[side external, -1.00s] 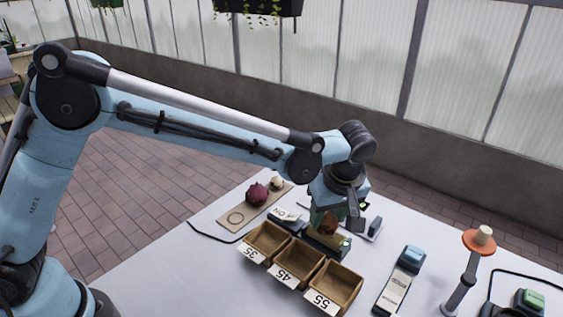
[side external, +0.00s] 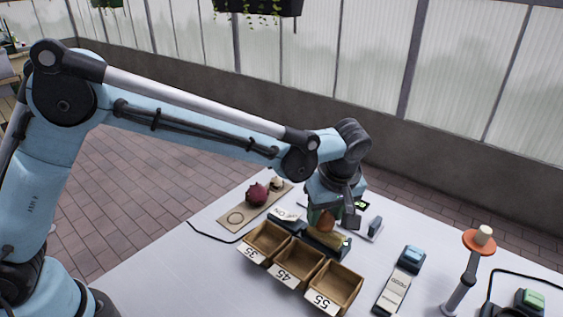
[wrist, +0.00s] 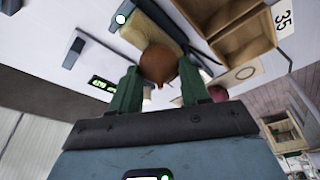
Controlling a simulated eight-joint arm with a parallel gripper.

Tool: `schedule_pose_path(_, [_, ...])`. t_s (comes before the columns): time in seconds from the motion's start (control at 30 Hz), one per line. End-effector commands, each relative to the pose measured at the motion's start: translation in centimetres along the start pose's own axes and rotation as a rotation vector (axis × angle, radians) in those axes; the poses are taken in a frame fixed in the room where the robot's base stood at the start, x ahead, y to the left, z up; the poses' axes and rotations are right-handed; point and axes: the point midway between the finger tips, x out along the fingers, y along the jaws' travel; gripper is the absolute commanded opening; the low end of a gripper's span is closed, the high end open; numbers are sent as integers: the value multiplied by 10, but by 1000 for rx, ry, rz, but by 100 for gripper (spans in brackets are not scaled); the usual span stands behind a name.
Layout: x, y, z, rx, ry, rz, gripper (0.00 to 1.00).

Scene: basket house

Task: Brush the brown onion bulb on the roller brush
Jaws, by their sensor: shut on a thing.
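The brown onion bulb (side external: 326,223) is held between the green fingers of my gripper (side external: 324,216). In the wrist view the onion (wrist: 158,63) sits between the two fingertips (wrist: 161,76). The roller brush (side external: 332,241), a tan roller in a dark frame, lies just behind the compartment boxes. The onion is right at the roller, over its left part; it overlaps the roller (wrist: 136,34) in the wrist view. I cannot tell for certain whether they touch. The fingers partly hide the onion's far side.
Three wooden boxes labelled 35, 45 and 55 (side external: 299,262) stand directly in front. A board (side external: 233,219) with a red onion (side external: 257,194) and a pale bulb (side external: 277,183) is left. A scale display (side external: 362,204) is behind; a blue-button device (side external: 411,256) and orange-topped stand (side external: 479,242) are right.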

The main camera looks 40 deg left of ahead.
Motion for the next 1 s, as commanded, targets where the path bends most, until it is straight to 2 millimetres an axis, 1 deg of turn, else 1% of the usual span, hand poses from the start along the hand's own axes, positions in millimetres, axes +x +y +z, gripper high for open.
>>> schedule_pose_path(0.23, [-2, 4, 5, 0, 0, 0, 16])
schedule_pose_path(0.47, [-2, 4, 6, 0, 1, 0, 16])
schedule_pose_path(1.0, [2, -2, -4, 0, 1, 0, 16])
